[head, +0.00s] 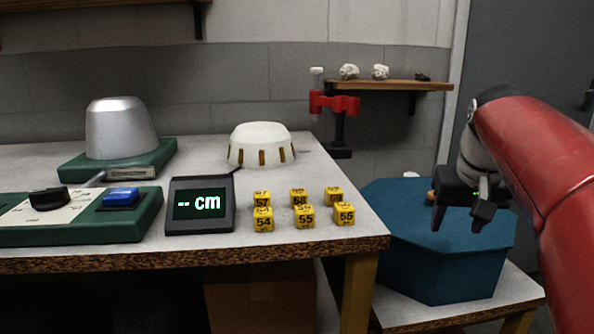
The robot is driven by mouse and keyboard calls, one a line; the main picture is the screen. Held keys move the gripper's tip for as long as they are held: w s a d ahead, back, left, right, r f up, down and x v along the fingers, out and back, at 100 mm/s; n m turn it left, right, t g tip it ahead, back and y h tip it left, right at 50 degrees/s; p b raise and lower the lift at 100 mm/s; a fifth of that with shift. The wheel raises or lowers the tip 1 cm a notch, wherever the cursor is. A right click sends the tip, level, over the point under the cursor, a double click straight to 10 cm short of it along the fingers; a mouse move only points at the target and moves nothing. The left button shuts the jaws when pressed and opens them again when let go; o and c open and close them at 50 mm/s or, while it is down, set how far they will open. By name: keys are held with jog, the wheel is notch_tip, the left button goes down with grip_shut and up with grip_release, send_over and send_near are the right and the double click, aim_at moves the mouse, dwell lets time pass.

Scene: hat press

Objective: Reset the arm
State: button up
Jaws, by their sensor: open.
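My gripper (457,222) hangs at the right side of the head view, at the end of my red arm. It is open, with its fingers pointing down and nothing visible between them. It shows in front of the blue octagonal box (440,262). The box sits on a low table to the right of the workbench. A small orange-brown thing shows behind the gripper and is mostly hidden.
The workbench (90,262) holds a silver hat block (120,128), a control panel (60,215), a display reading "-- cm" (201,205), a white slotted dome (262,146) and several yellow numbered cubes (304,217). A red clamp (334,103) stands behind, near a wall shelf (385,85).

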jog(key=s+a+f+n, duration=0.1)
jog(key=s+a+f, duration=0.5)
jog(key=s+f, duration=0.2)
jog(key=s+a+f+n+t+y, duration=0.1)
jog(key=s+a+f, duration=0.5)
jog(key=s+f, duration=0.3)
jog(key=shift+s+f+t, duration=0.15)
jog(key=shift+s+t, duration=0.15)
